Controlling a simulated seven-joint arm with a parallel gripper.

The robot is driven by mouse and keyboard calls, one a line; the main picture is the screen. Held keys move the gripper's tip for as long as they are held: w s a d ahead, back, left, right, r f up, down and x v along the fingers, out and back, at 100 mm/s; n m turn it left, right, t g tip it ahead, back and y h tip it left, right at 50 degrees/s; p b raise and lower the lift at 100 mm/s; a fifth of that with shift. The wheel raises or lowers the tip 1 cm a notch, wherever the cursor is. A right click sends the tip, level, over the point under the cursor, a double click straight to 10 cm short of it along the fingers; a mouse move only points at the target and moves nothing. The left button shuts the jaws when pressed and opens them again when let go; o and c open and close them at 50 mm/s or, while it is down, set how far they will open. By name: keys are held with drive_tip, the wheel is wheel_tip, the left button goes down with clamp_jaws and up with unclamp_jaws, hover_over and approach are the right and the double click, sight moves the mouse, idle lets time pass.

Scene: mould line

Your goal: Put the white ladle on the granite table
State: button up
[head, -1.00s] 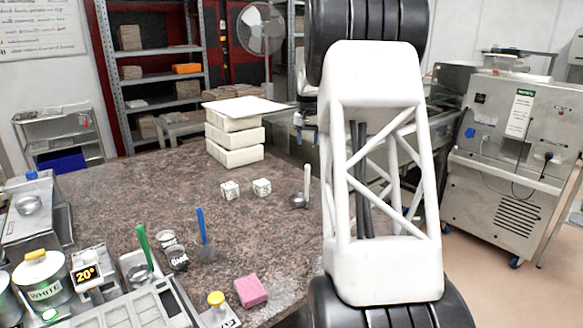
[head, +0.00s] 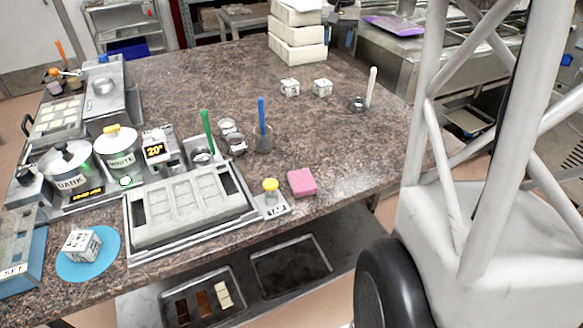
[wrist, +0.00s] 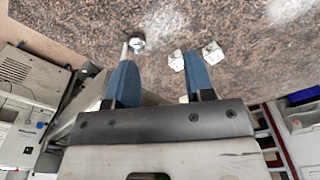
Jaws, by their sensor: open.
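The white ladle (head: 372,86) is at the right edge part of the granite table (head: 330,130) in the head view. Its dark metal bowl appears to rest on the table top and its white handle points up. In the wrist view the ladle (wrist: 137,44) shows beyond my gripper (wrist: 158,58), close to the left fingertip in the picture. My gripper's two blue fingers are apart with nothing between them. My gripper is not visible in the head view; only white links of my arm show at the right.
Two small white printed cubes (head: 306,88) lie left of the ladle. A blue-handled tool stands in a cup (head: 263,138), and a pink block (head: 301,183) lies at the front edge. Stacked white blocks (head: 297,38) stand at the back. The table's middle is clear.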

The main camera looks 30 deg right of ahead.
drive_tip(key=s+a+f+n+t, duration=0.1)
drive_tip(key=s+a+f+n, duration=0.1)
drive_tip(key=s+a, duration=1.05)
drive_tip(key=s+a+f+n, duration=0.1)
drive_tip(key=s+a+n, duration=0.1)
drive_tip(key=s+a, duration=1)
drive_tip(key=s+a+f+n, duration=0.2)
drive_tip(key=s+a+f, duration=0.4)
drive_tip(key=s, duration=0.4)
drive_tip(key=shift+s+a+t, duration=0.3)
drive_tip(key=shift+t, duration=0.1)
